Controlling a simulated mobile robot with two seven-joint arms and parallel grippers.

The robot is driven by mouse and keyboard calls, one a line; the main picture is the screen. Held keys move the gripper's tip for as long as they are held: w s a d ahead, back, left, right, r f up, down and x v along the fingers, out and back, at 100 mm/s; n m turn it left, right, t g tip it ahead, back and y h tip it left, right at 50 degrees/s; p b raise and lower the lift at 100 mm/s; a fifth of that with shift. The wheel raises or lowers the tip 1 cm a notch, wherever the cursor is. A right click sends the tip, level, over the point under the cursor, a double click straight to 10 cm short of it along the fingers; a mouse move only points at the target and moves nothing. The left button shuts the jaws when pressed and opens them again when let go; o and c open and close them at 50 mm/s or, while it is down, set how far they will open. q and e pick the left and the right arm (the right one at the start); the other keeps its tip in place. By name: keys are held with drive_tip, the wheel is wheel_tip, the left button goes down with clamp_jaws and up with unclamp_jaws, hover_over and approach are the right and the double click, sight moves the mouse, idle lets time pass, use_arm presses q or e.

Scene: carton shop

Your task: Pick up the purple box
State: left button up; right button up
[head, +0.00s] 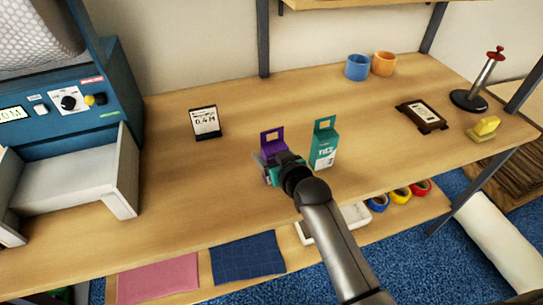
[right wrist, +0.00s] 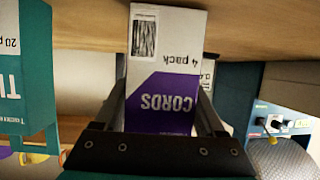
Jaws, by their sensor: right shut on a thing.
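The purple box (head: 272,138) stands upright on the wooden table in the head view, its hang tab on top and its lower part hidden by my right gripper (head: 271,172). In the right wrist view, which looks upside down, the box (right wrist: 163,75) shows a white and purple face reading "CORDS" and "4 pack". It sits between the two fingers of my right gripper, which is shut on it. I cannot tell whether its base touches the table. My left gripper is not in view.
A teal box (head: 324,145) stands close to the right of the purple box and also shows in the right wrist view (right wrist: 30,70). A small sign (head: 205,123) stands to the left. A blue machine (head: 70,110) fills the far left. The table's middle back is clear.

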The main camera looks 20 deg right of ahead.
wheel_tip(320, 180, up, 20)
drive_tip(key=p, duration=0.5)
drive_tip(key=shift+f, duration=0.15)
